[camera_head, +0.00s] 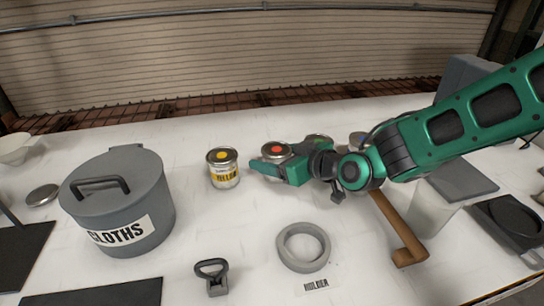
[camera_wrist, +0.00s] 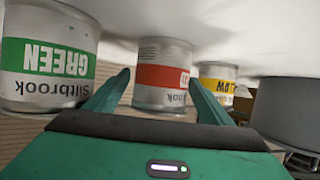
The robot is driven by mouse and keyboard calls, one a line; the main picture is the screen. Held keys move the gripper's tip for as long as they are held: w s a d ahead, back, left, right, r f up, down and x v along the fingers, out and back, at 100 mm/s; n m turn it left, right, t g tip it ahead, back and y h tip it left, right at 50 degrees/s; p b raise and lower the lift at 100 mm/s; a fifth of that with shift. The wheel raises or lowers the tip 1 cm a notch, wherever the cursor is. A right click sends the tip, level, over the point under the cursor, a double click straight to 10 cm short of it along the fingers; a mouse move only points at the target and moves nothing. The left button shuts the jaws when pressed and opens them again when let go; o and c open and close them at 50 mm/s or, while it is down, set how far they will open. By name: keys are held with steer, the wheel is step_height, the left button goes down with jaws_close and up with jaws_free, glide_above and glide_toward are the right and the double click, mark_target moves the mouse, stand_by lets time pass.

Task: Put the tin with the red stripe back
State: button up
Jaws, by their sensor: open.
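The tin with the red stripe (camera_wrist: 162,75) stands on the white table and appears upside down in the wrist view, between my two fingers. In the head view its lid with a red-orange dot (camera_head: 275,149) shows above my gripper (camera_head: 272,166), which hides most of its body. My gripper (camera_wrist: 158,78) is open, with one finger on each side of the tin in the picture. I cannot tell whether either finger touches it.
The yellow tin (camera_head: 222,170) stands just left of my gripper. The green-striped tin (camera_wrist: 48,62) is on the other side. A grey CLOTHS pot (camera_head: 120,205) stands at left.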

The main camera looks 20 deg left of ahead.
steer(key=v, duration=0.9)
steer(key=shift+s+d, duration=0.1)
steer(key=shift+d, duration=0.05)
steer(key=shift+s+d+r, duration=0.1)
steer(key=shift+s+d, duration=0.1)
steer(key=shift+d, duration=0.05)
